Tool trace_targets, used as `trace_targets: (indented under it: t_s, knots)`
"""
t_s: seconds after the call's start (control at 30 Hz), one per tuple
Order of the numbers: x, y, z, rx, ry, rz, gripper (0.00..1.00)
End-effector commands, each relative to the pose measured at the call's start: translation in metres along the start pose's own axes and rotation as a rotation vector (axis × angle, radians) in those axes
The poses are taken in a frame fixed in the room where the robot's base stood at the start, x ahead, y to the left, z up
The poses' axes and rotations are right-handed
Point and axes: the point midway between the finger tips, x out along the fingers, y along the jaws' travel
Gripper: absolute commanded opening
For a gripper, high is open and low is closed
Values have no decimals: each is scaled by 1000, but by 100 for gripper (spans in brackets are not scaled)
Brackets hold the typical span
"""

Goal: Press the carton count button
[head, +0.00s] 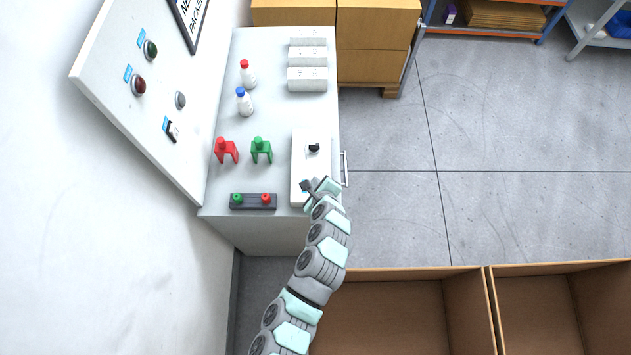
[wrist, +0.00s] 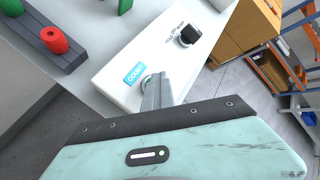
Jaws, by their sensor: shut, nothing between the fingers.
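The white panel box (head: 298,158) lies on the grey-white table near its right edge. In the wrist view the box (wrist: 140,50) carries a blue COUNT label (wrist: 133,74) and a black knob (wrist: 189,36) farther along. The knob also shows in the head view (head: 313,147). My gripper (head: 306,186) is over the near end of the box. In the wrist view its shut, empty fingers (wrist: 155,82) point at a round grey button (wrist: 145,79) beside the label. The fingers partly hide the button, so I cannot tell whether they touch it.
A dark bar (head: 252,202) with green and red pegs lies left of the box. Red (head: 226,151) and green (head: 261,151) forked pieces, two bottles and white cartons (head: 308,56) stand farther back. Open cardboard boxes (head: 390,310) are at the near right.

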Motion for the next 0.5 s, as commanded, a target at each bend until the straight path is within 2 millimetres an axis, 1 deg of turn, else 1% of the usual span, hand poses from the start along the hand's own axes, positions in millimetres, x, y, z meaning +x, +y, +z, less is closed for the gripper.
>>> trace_targets:
  t_s: [0.23,0.5]
  knots:
    - [-2,-1,1,0,0,0,0]
    - [-21,-16,15,-1,-1,-2,0]
